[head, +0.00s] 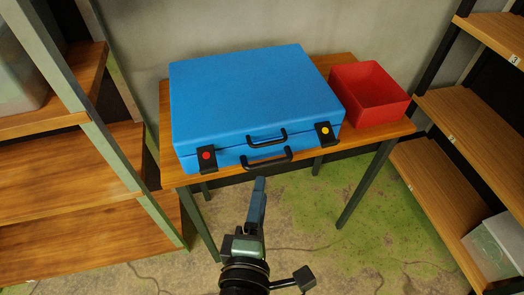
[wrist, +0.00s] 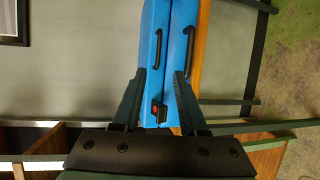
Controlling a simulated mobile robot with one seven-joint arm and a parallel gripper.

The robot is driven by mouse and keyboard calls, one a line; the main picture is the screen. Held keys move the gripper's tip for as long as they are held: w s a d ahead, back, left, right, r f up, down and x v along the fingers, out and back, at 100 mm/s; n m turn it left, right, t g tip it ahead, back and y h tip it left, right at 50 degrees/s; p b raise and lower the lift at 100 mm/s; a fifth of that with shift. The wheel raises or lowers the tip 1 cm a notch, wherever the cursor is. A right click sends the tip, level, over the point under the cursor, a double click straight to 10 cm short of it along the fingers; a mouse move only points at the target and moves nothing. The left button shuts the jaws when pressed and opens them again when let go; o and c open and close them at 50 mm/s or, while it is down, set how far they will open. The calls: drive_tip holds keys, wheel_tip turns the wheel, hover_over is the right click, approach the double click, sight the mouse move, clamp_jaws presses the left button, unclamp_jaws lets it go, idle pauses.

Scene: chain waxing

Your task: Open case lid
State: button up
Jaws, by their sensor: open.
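The blue case (head: 250,90) lies flat on the wooden table with its lid down. Its front has one black handle (head: 267,138) on the lid and another (head: 267,158) on the base. A black latch with a red button (head: 206,156) is at the front left, and one with a yellow button (head: 325,130) at the front right. My gripper (head: 259,183) is in front of the case, below the handles and apart from it. In the wrist view its fingers (wrist: 161,74) are open and empty, with the blue case (wrist: 153,40) and red-button latch (wrist: 157,111) beyond them.
A red open bin (head: 368,95) stands on the table (head: 396,130), right of the case. Wooden shelves flank the table on the left (head: 80,170) and right (head: 455,130). The floor before the table is clear.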

drive_tip(key=x, duration=1.2)
drive_tip(key=shift+w, duration=0.3)
drive_tip(key=shift+r, duration=0.1)
clamp_jaws()
idle(0.8)
